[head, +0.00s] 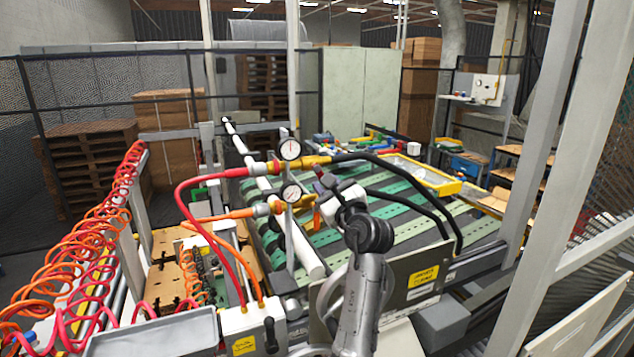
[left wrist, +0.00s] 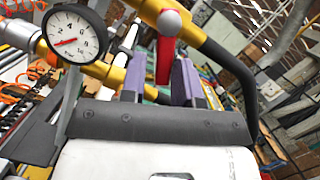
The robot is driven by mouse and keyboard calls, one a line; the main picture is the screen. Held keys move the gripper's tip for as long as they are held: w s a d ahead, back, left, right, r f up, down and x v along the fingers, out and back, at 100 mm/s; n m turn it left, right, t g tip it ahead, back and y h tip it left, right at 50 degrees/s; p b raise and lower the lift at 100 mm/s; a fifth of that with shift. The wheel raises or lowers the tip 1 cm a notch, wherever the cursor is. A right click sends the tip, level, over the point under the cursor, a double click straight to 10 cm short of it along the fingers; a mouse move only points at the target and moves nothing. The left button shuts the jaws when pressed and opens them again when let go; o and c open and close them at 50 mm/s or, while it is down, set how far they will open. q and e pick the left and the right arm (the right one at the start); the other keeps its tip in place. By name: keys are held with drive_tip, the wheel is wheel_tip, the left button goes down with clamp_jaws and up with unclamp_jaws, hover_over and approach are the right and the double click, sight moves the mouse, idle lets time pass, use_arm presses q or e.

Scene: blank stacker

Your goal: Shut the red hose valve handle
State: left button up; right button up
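The red valve handle (left wrist: 165,58) hangs down from a silver knob on a yellow valve body in the left wrist view. It crosses the pipe line rather than lying along it. My left gripper (left wrist: 160,78) is open, with one purple finger on each side of the handle's lower part; gaps show on both sides, and I cannot tell the depth. In the head view my left gripper (head: 320,178) is just below the upper yellow fitting on the red hose (head: 205,182) line. The handle is hard to make out there. My right gripper is not in view.
A round gauge (left wrist: 72,40) is close on the left in the wrist view. In the head view an upper gauge (head: 290,149) and a lower gauge (head: 291,193) stand near the gripper. An orange handle (head: 317,218) is below. Black hoses (head: 395,165) run to the right.

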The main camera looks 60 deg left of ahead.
use_arm(q)
drive_tip(key=s+d+f+m+t+p, duration=0.1)
drive_tip(key=s+d+f+m+t, duration=0.1)
drive_tip(key=d+m, duration=0.5)
drive_tip(key=shift+s+d+f, duration=0.3)
drive_tip(key=shift+s+d, duration=0.25)
drive_tip(key=shift+d, duration=0.2)
idle(0.8)
idle(0.7)
